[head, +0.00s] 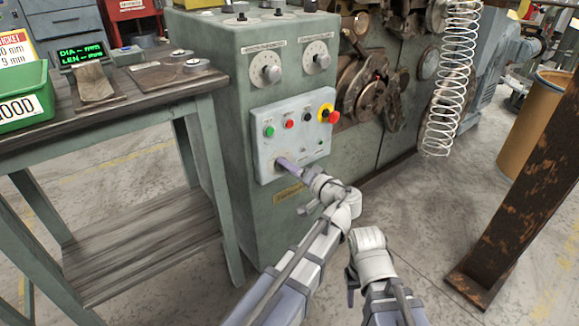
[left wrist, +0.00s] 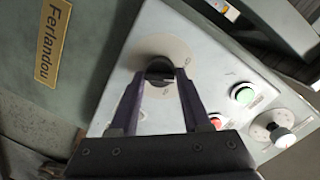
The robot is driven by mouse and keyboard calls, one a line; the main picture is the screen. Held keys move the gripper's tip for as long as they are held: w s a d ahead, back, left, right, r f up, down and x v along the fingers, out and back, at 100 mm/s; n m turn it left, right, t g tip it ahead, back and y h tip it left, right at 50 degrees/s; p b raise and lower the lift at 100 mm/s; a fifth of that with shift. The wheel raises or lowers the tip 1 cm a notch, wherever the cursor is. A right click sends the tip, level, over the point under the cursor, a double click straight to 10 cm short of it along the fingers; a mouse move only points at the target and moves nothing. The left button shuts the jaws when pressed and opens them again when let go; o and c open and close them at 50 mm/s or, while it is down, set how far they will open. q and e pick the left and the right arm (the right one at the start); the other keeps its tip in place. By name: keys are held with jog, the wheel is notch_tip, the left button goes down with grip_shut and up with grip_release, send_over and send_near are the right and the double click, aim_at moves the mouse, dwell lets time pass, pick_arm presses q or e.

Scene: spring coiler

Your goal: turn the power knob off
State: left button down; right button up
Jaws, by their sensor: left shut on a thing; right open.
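The power knob (left wrist: 160,72) is a dark round knob on a pale round plate, low on the left of the light grey control panel (head: 262,138). My left gripper (head: 284,164) reaches the panel's lower left and covers the knob in the head view. In the left wrist view its two fingers (left wrist: 158,84) are on either side of the knob, shut on it. My right gripper (head: 351,290) hangs low in front of the machine, open and away from the panel.
The panel also carries a green button (head: 269,131), a red button (head: 290,124) and a red-and-yellow emergency stop (head: 327,114). A workbench (head: 150,97) stands at left, a white coil spring (head: 447,80) and a rusty post (head: 520,190) at right.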

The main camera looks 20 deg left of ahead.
pick_arm(q)
jog(key=shift+s+a+n+h, duration=0.1)
jog(key=shift+n+h, duration=0.2)
jog(key=shift+n, duration=1.4)
pick_arm(e)
jog(key=shift+r, duration=0.1)
pick_arm(q)
jog(key=shift+c, duration=2)
grip_release()
